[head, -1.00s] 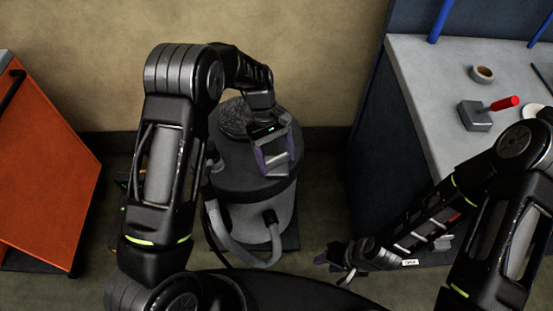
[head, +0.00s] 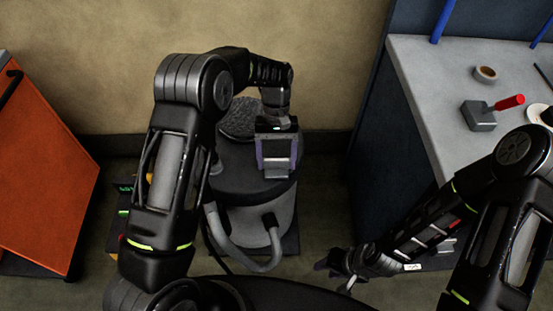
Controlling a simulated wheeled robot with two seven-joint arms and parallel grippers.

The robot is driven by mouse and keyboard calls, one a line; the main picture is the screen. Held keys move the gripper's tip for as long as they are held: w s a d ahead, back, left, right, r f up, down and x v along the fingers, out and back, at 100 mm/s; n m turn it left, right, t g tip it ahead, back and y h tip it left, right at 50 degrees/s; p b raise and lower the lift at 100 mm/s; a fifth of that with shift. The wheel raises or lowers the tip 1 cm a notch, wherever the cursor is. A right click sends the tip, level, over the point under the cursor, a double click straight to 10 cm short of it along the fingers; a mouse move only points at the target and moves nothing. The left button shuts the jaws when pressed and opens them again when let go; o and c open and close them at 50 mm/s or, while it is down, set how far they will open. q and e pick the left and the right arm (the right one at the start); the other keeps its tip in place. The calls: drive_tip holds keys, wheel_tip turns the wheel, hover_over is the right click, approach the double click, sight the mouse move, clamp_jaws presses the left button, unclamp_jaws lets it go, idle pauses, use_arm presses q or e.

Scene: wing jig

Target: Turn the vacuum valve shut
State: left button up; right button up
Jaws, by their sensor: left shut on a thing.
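The vacuum (head: 230,223) is a grey canister with a dark round lid (head: 237,178) and a grey hose (head: 240,262) at its front. My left gripper (head: 277,166) is over the right part of the lid, pointing down. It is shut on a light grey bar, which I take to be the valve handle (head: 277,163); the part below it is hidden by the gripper. My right gripper (head: 337,270) is low, right of the vacuum and apart from it. It is small and dark, and its jaw opening is unclear.
An orange cabinet (head: 40,170) stands at the left. A grey-topped bench (head: 430,90) at the right bears a tape roll (head: 485,74) and a grey block with a red handle (head: 480,115). A dark device with green lights (head: 122,205) is partly hidden behind my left arm.

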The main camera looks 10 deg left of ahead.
use_arm(q)
drive_tip(key=o, duration=1.4)
drive_tip(key=shift+w+r, duration=0.2)
drive_tip(key=shift+r, duration=0.25)
drive_tip(key=v, duration=0.5)
drive_tip(key=shift+r+p, duration=0.35)
drive_tip(key=shift+r, duration=0.05)
drive_tip(key=shift+w+a+r, duration=0.15)
drive_tip(key=shift+w+r, duration=0.2)
drive_tip(key=shift+r, duration=0.1)
